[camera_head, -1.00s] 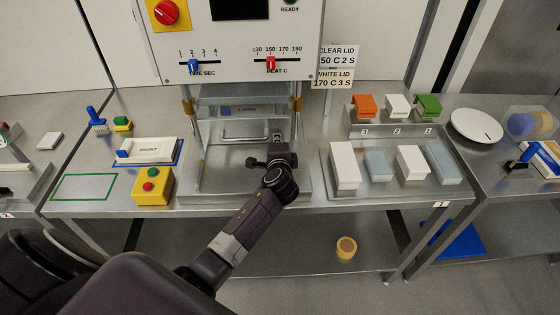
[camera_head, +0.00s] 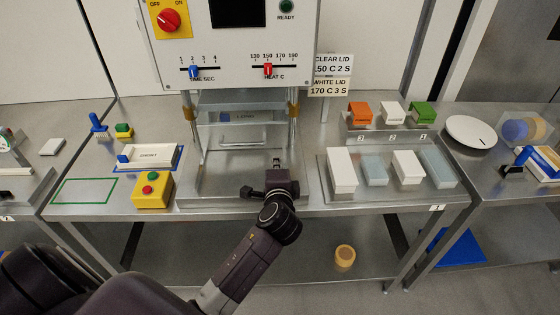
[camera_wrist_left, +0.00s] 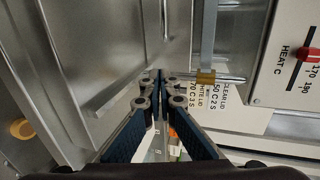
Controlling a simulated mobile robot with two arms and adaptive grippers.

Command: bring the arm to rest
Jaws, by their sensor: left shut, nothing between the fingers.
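My left gripper (camera_head: 277,163) is at the front of the sealing machine, over the front part of its metal base (camera_head: 222,185). In the left wrist view the two fingers (camera_wrist_left: 159,77) meet at their tips, shut with nothing between them. The left arm (camera_head: 245,260) comes in from the lower left of the head view. The machine's drawer handle (camera_head: 243,142) lies beyond the gripper, apart from it in the picture. My right gripper is not in view.
A yellow button box (camera_head: 153,190) stands left of the machine. A white tray in a blue frame (camera_head: 150,156) lies behind it. White and clear boxes (camera_head: 341,170) stand on the right. A round tan item (camera_head: 344,257) is on the lower shelf.

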